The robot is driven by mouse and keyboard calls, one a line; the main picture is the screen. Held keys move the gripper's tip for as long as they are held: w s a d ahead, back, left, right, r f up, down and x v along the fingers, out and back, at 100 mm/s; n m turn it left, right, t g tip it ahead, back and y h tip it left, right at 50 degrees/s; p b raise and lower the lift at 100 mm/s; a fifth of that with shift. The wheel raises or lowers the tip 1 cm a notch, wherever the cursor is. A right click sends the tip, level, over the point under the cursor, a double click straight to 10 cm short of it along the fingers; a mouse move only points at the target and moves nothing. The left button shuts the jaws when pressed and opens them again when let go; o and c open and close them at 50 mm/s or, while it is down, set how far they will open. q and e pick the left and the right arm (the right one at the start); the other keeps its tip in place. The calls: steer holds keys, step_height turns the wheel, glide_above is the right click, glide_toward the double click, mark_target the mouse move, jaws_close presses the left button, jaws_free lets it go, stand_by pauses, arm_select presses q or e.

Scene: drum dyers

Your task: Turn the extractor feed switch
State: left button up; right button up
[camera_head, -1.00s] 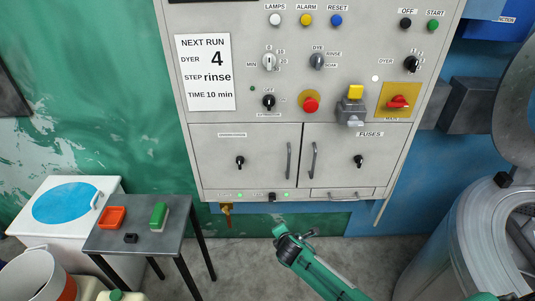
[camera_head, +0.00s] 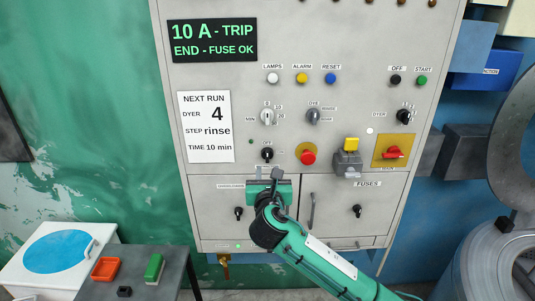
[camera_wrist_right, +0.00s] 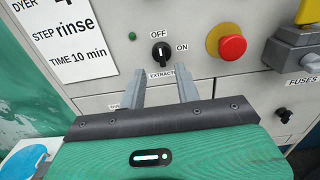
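My left gripper is not in view.
A red mushroom button (camera_head: 308,157) sits right of the knob, with a yellow-topped grey block (camera_head: 348,158) and a red main switch (camera_head: 393,153) further right. Cabinet doors with a handle (camera_head: 312,210) are below. A small table (camera_head: 140,262) stands at lower left.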

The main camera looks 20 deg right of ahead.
mark_target(268, 153)
steer(key=p+x, duration=0.2)
steer(key=x, duration=0.7)
steer(key=shift+f, duration=0.1)
jaws_close()
